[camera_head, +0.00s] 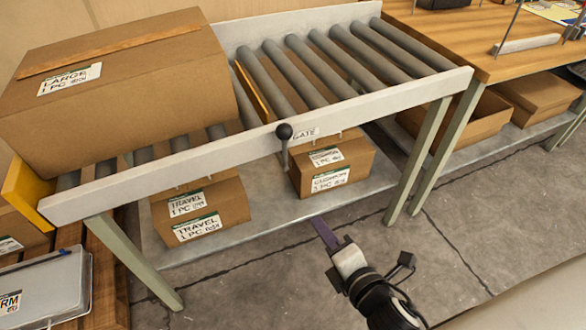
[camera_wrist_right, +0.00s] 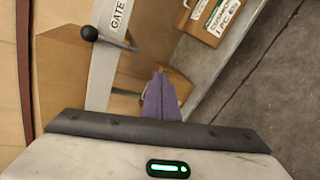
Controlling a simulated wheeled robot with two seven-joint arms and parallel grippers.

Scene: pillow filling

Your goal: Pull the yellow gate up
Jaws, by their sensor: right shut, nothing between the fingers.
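The yellow gate (camera_head: 255,95) is a thin plate among the rollers of the conveyor, just right of the large box. Most of it is hidden behind the near rail. A lever with a black ball knob (camera_head: 284,131) stands at the rail beside a "GATE" label (camera_head: 305,134); the knob also shows in the right wrist view (camera_wrist_right: 90,34). My right gripper (camera_head: 318,222), with purple fingers, is shut and empty. In the head view it appears below and right of the knob, apart from it. It also shows in the right wrist view (camera_wrist_right: 161,80). My left gripper is not in view.
A large cardboard box (camera_head: 120,90) sits on the conveyor left of the gate. A yellow end plate (camera_head: 27,190) is at the conveyor's left end. Labelled boxes (camera_head: 335,165) stand on the shelf below. The rollers (camera_head: 345,65) right of the gate are clear.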

